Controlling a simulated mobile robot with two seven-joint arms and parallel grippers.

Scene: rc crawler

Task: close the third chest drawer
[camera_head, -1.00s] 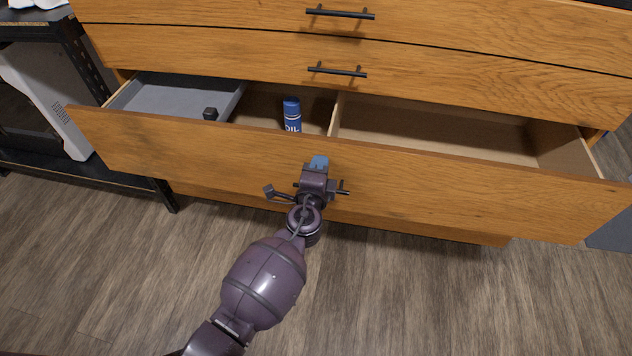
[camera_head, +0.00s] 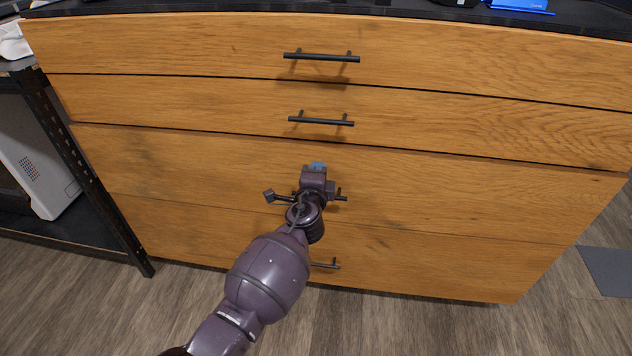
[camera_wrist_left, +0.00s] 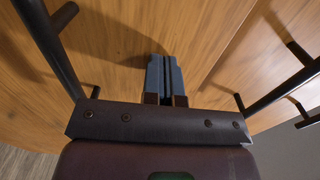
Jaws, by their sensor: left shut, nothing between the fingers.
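The wooden chest's third drawer (camera_head: 450,195) from the top has its front level with the other drawer fronts in the head view, and its inside is out of sight. Its black handle (camera_head: 341,197) is mostly hidden behind my left gripper (camera_head: 317,167). The left gripper is shut and empty, with its blue-grey fingertips at the drawer front near the handle. In the left wrist view the shut fingers (camera_wrist_left: 164,76) point at the wooden front, with dark handle bars to both sides. Exact contact is hard to tell. My right gripper is not in view.
The two upper drawers have black handles (camera_head: 322,57) and are shut. A bottom drawer (camera_head: 450,265) lies below. A black shelf rack (camera_head: 75,165) with a white appliance (camera_head: 35,165) stands at the left. Wood floor (camera_head: 400,330) is free in front.

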